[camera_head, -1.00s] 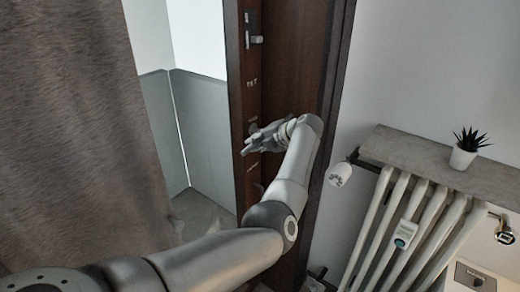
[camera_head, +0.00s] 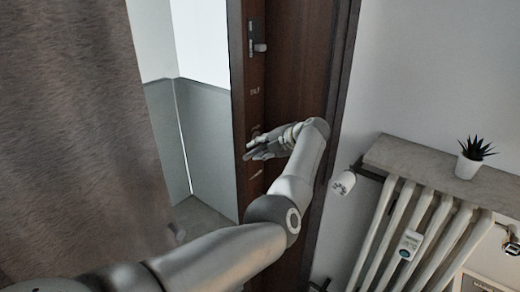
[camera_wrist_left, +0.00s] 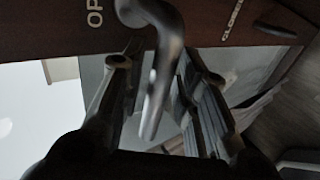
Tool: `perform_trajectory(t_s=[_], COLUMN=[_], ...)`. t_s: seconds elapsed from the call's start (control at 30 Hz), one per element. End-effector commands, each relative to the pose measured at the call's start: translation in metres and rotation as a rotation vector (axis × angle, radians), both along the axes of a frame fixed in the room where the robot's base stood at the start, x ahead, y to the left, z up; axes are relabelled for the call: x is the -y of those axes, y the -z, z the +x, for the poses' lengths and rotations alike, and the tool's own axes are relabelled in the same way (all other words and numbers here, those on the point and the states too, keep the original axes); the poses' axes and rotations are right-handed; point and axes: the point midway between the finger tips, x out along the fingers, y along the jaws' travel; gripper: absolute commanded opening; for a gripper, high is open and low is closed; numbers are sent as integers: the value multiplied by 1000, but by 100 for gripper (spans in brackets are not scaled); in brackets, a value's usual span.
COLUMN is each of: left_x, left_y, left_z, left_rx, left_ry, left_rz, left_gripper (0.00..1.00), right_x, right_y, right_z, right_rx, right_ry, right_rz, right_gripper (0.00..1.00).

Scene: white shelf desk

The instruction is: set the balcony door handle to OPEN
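The dark brown balcony door (camera_head: 300,60) stands ahead. In the left wrist view, its grey metal handle (camera_wrist_left: 166,75) has a curved neck at the top and a lever pointing down the picture. The lever lies between the spread fingers of my left gripper (camera_wrist_left: 158,100), which is open; I cannot tell whether a finger touches it. A partly cut-off "OP..." label (camera_wrist_left: 95,14) is left of the handle, and a "CLOSED" label (camera_wrist_left: 232,20) is right of it. In the head view, my left gripper (camera_head: 256,148) is at the door's left edge and largely hides the handle. My right gripper is out of view.
Another metal fitting (camera_head: 257,46) sits higher on the door. A grey-brown curtain (camera_head: 70,120) hangs at the left. A white radiator (camera_head: 420,225) under a stone shelf (camera_head: 405,158) with a potted plant (camera_head: 469,162) is at the right.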

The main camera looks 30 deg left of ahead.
Motion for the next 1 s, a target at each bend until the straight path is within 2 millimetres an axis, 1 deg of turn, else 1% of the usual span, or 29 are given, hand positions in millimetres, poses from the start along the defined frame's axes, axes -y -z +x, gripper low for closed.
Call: perform_trajectory(t_s=[0.33, 0.47, 0.57, 0.8, 1.0], left_x=[1, 11, 26, 69, 93], left_y=[0, -6, -16, -45, -61], left_z=[0, 0, -1, -5, -7], left_rx=[-1, 1, 3, 2, 1], left_ry=[-1, 2, 1, 1, 0], left_rz=[-1, -2, -2, -2, -1], left_gripper=[38, 38, 38, 38, 38], right_x=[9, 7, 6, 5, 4], right_y=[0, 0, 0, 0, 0], right_z=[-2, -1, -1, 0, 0], right_rx=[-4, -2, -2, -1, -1], right_ry=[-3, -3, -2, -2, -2], right_rz=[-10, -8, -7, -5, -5], right_gripper=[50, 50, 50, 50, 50])
